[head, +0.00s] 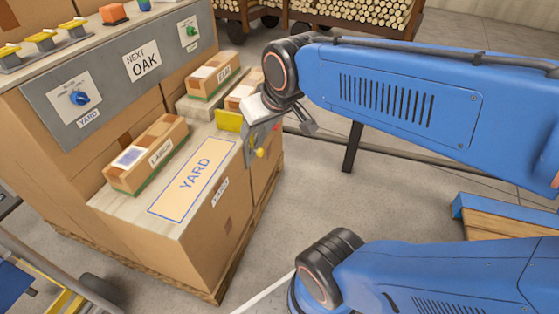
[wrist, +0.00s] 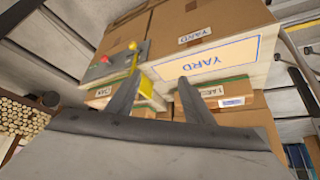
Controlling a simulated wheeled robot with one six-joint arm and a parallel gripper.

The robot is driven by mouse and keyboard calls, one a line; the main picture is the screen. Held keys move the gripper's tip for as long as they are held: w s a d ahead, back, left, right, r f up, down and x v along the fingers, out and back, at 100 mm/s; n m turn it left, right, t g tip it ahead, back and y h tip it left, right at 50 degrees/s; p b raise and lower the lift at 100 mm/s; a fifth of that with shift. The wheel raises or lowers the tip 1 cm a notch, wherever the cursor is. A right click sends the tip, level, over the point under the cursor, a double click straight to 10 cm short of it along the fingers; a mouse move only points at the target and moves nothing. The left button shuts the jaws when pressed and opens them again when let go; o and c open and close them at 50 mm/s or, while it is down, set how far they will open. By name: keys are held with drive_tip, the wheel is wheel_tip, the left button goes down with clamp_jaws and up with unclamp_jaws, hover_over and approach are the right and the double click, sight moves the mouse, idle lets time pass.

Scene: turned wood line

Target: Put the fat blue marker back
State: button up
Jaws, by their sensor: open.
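I cannot make out a fat blue marker for certain. A small blue object (head: 144,4) is cut off by the top edge of the head view, on the console top beside an orange block. My gripper (head: 305,127) is above the far right corner of the YARD-marked box top, partly hidden by my wrist. In the wrist view my gripper (wrist: 158,77) has its two fingers apart with nothing held between them. The flat YARD outline (head: 193,178) on the near box top is empty; it also shows in the wrist view (wrist: 207,62).
A LARCH carton (head: 147,155) lies left of the outline, an ELM carton (head: 214,76) behind. A grey panel with a yellow knob (head: 258,153) and a yellow plate (head: 228,120) stand near my gripper. The console (head: 110,80) carries yellow levers and a blue dial (head: 80,98).

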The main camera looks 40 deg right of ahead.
drive_tip(key=s+f+g, duration=0.1)
drive_tip(key=s+f, duration=0.3)
drive_tip(key=s, duration=0.5)
drive_tip(key=shift+f+g, duration=0.35)
drive_tip(key=shift+g, duration=0.05)
